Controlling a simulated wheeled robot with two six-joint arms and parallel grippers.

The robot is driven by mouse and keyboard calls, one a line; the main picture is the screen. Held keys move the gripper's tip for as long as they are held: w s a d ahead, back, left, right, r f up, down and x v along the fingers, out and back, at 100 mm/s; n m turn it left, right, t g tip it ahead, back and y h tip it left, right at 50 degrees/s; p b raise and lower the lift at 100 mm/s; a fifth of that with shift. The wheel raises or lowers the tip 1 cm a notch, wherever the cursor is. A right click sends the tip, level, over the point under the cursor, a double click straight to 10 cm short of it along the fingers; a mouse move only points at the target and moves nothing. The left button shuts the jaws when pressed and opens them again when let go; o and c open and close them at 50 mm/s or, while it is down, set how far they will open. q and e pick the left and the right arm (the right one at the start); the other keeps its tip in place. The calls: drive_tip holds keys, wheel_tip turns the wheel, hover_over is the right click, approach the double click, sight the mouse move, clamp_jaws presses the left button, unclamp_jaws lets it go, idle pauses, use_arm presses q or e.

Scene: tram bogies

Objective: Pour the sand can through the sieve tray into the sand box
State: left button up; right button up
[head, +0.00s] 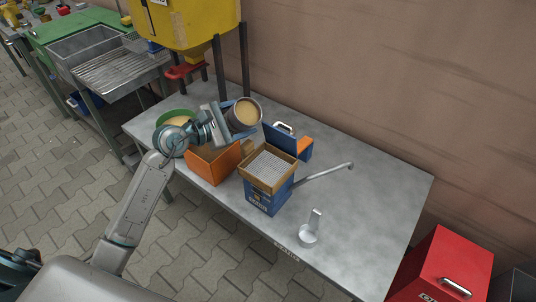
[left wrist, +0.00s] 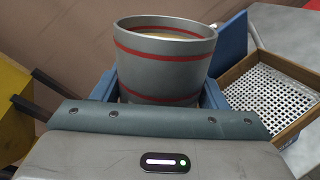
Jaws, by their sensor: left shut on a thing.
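My left gripper (head: 229,120) is shut on the sand can (head: 246,112), a grey can with sand showing in its open mouth. In the left wrist view the can (left wrist: 165,72) has red bands and sits between the blue fingers (left wrist: 212,95). In the head view the can is tilted, its mouth toward the camera. The sieve tray (head: 268,165), a wooden frame with a perforated metal plate, sits on top of the blue sand box (head: 262,195). It also shows at the right of the left wrist view (left wrist: 270,85). The can is above and left of the tray. My right gripper is not in view.
An orange box (head: 213,163) and a green round container (head: 165,118) stand left of the sand box on the grey table (head: 350,205). A blue lid with a handle (head: 283,138) is behind it. A yellow hopper (head: 190,22) stands at the back left.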

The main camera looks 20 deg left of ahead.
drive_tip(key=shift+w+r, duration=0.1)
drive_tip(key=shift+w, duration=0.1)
use_arm(q)
drive_tip(key=shift+d, duration=0.1)
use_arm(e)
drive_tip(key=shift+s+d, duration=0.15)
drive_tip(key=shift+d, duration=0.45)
use_arm(q)
drive_tip(key=shift+m, duration=0.3)
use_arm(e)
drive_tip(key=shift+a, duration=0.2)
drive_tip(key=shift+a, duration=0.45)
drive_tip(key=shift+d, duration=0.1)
use_arm(q)
drive_tip(key=shift+y, duration=0.4)
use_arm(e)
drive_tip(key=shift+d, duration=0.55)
